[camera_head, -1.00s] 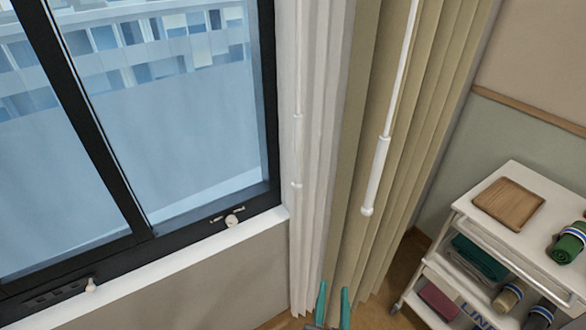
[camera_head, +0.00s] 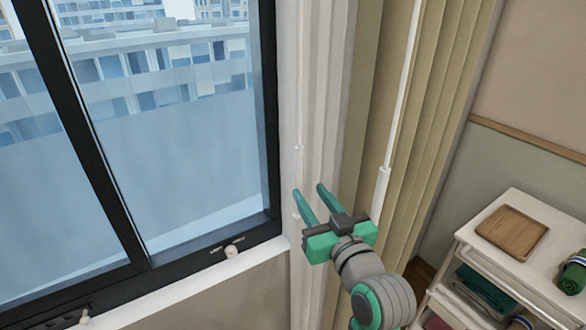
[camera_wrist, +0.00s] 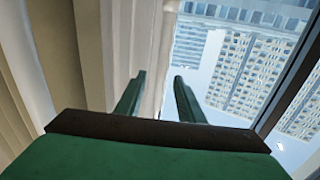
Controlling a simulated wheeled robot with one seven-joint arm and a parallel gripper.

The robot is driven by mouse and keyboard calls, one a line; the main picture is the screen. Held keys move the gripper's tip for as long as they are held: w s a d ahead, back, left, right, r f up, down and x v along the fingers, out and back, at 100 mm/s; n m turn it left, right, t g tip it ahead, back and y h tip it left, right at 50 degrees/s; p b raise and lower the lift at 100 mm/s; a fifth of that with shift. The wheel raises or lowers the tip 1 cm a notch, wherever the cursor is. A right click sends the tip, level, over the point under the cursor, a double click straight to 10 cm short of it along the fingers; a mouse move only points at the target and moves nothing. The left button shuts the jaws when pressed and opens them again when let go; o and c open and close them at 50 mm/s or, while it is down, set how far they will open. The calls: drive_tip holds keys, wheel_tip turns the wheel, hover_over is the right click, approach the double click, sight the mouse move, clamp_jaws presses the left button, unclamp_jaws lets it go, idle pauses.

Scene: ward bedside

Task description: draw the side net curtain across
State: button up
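The white net curtain (camera_head: 318,85) hangs bunched at the right side of the window, beside the beige curtain. A thin white wand (camera_head: 298,120) hangs in front of it, its lower part close to my gripper. My gripper (camera_head: 311,196) is open, its two green fingers apart and pointing up and left in front of the net curtain. I see nothing held between them. In the wrist view the open fingers (camera_wrist: 158,85) point toward the net curtain's edge (camera_wrist: 152,60) and the window. Whether a finger touches the wand or cloth I cannot tell.
The beige curtain (camera_head: 435,110) hangs bunched to the right, with its own white wand (camera_head: 382,190). The dark-framed window (camera_head: 165,130) with its sill (camera_head: 190,285) is at left. A white trolley (camera_head: 535,265) with a wooden tray (camera_head: 512,232) stands at right.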

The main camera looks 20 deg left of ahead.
drive_tip(key=shift+a+r, duration=0.3)
drive_tip(key=shift+r, duration=0.25)
drive_tip(key=x, duration=1)
drive_tip(key=shift+w+a, duration=0.15)
drive_tip(key=shift+a, duration=0.05)
clamp_jaws()
